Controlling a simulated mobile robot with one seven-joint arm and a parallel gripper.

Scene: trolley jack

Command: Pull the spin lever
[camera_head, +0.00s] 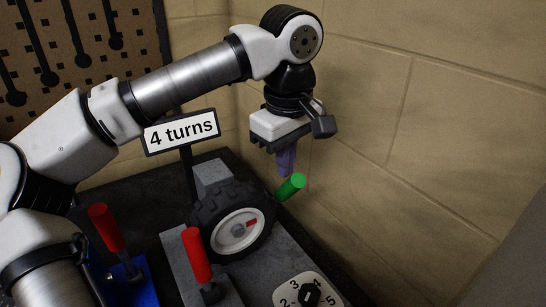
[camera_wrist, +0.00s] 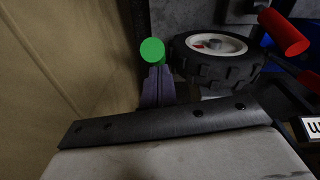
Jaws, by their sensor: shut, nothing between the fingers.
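A green lever handle (camera_head: 291,187) sticks up beside the right side of a black-tyred wheel (camera_head: 236,229). It is most likely the spin lever. Its round green end (camera_wrist: 152,50) shows in the wrist view, just beyond my fingertips. My gripper (camera_head: 286,173) points down right above the handle, with its purple fingers together and empty. In the wrist view the shut fingers (camera_wrist: 158,72) lie close to the green end; whether they touch it I cannot tell. The wheel (camera_wrist: 212,60) stands to their right. The lever's lower part is hidden by the wheel.
One red lever (camera_head: 197,255) stands in front of the wheel; another red lever (camera_head: 107,228) is on a blue base at left. A numbered dial (camera_head: 297,288) sits at the front. A "4 turns" sign (camera_head: 181,133) stands behind. A beige wall (camera_head: 400,130) closes off the right.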

